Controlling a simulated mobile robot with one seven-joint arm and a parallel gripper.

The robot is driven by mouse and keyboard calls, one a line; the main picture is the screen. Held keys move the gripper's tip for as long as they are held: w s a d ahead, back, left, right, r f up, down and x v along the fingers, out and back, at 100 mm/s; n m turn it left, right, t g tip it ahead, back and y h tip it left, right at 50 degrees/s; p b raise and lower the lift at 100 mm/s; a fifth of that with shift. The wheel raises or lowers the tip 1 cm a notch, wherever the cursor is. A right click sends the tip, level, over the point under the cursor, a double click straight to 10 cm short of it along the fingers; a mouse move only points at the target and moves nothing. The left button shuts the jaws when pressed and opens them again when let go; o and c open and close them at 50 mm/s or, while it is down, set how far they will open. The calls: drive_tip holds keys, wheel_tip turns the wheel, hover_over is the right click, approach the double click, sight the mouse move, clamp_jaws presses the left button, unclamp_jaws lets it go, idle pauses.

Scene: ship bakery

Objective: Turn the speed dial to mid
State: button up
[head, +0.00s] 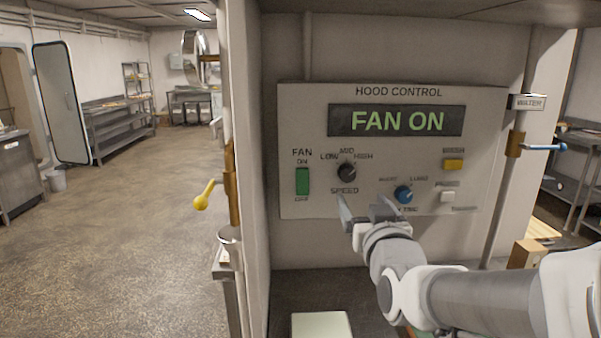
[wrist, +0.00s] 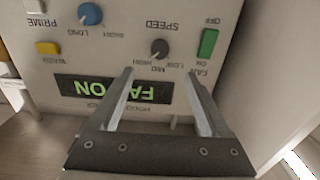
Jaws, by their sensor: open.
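The speed dial (head: 347,172) is a small dark round knob on the grey hood control panel (head: 300,100). LOW, MID and HIGH are printed around its top, with SPEED below. I cannot tell clearly where its pointer stands. My gripper (head: 365,207) is open and empty, in front of the panel and just below the dial in the head view. The wrist view shows the panel upside down. There the dial (wrist: 159,48) lies beyond the gap between the two fingertips (wrist: 158,77), apart from them.
A green fan switch (head: 302,181) is left of the dial. A blue knob (head: 404,195) is to its lower right, near the gripper. A yellow button (head: 453,164) and a white button (head: 447,197) are further right. The display (head: 396,121) reads FAN ON. A yellow-handled lever (head: 204,195) is left.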

sight(348, 177)
drive_tip(key=w+p, duration=0.1)
drive_tip(key=w, duration=1.1)
drive_tip(key=shift+w, duration=0.35)
drive_tip(key=shift+f, duration=0.1)
clamp_jaws()
